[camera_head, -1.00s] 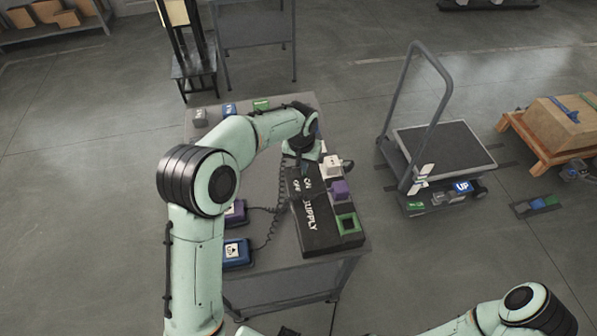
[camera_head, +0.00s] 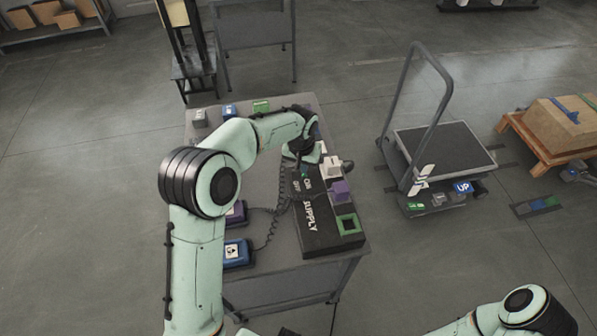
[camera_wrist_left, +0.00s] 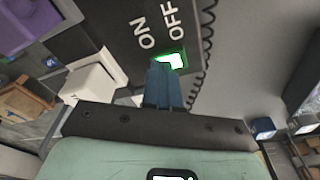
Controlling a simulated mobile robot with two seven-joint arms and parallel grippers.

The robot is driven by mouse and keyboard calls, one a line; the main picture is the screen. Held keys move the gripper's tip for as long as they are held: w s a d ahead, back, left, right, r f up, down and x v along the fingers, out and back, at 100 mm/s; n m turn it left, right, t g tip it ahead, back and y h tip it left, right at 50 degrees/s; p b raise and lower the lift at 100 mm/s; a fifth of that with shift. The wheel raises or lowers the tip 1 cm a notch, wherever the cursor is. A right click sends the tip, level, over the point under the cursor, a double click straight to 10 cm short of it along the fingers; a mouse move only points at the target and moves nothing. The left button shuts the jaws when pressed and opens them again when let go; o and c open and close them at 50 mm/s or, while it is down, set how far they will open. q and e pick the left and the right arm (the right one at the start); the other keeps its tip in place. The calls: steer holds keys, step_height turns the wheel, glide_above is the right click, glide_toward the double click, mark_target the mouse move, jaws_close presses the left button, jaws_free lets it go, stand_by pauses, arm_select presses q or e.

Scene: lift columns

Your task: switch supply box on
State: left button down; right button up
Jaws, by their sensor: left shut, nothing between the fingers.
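The black supply box (camera_head: 312,215) lies on the grey table, with SUPPLY, ON and OFF printed on its top. In the left wrist view, the box (camera_wrist_left: 125,45) shows a small switch (camera_wrist_left: 172,60) with a bright green lit edge beside the ON and OFF lettering. My left gripper (camera_wrist_left: 163,80) is shut and empty, its blue fingertips at the near edge of the switch and covering part of it. I cannot tell whether they touch it. In the head view the left gripper (camera_head: 302,160) is over the far end of the box. My right gripper is out of view.
White (camera_head: 332,166), purple (camera_head: 340,191) and green (camera_head: 347,225) blocks sit along the box's right side. Blue (camera_head: 237,253) and purple (camera_head: 236,213) boxes with coiled cables stand left on the table. A cart (camera_head: 445,150) stands right, apart from the table.

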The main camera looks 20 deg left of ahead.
arm_select(q)
steer(key=shift+r+p, duration=1.5)
steer(key=shift+r, duration=1.9)
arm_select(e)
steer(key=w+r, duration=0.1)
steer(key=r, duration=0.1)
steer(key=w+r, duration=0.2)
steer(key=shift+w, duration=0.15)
